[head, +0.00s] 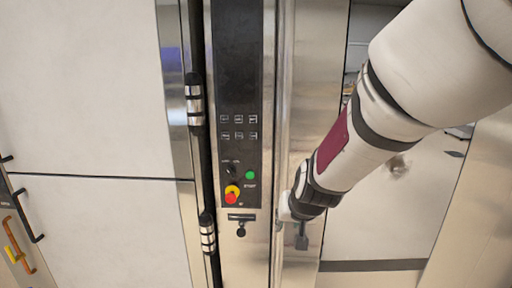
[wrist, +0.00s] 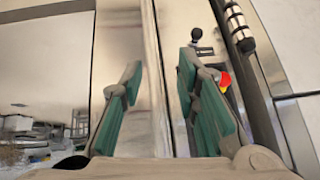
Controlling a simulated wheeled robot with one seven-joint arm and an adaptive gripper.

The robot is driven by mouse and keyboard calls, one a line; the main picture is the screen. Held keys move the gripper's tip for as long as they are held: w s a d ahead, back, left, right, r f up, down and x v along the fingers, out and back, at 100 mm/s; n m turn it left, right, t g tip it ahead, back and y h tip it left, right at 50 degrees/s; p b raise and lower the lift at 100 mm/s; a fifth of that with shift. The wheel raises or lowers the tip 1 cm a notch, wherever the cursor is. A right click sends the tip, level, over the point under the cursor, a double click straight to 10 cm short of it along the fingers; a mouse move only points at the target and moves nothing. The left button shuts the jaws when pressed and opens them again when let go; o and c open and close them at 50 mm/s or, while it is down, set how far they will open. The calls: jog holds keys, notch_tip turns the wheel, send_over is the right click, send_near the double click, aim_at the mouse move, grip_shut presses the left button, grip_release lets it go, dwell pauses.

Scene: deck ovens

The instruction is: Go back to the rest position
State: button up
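My gripper (wrist: 160,72) is open and empty in the wrist view. Its two green-padded fingers stand apart with bare steel panel behind the gap. In the head view my arm comes in from the upper right, and the gripper (head: 301,236) shows only as a small dark part below the wrist, in front of the steel panel. The rest of it is hidden behind the wrist. I cannot tell whether a finger touches the panel.
The oven's black control panel (head: 238,110) has buttons, a green button (head: 250,175) and a red and yellow emergency stop (head: 232,195). The emergency stop also shows behind the right finger in the wrist view (wrist: 225,80). Hinges (head: 194,100) and pale doors (head: 85,90) stand left.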

jog(key=s+d+r, duration=0.3)
jog(key=s, duration=0.6)
jog(key=s+d+r+g, duration=0.1)
jog(key=s+d+r, duration=0.3)
jog(key=s, duration=0.5)
jog(key=s+d+r+g+h, duration=0.1)
jog(key=s+d+r, duration=0.3)
jog(key=s, duration=0.6)
jog(key=shift+r+n, duration=0.15)
jog(key=shift+n, duration=0.25)
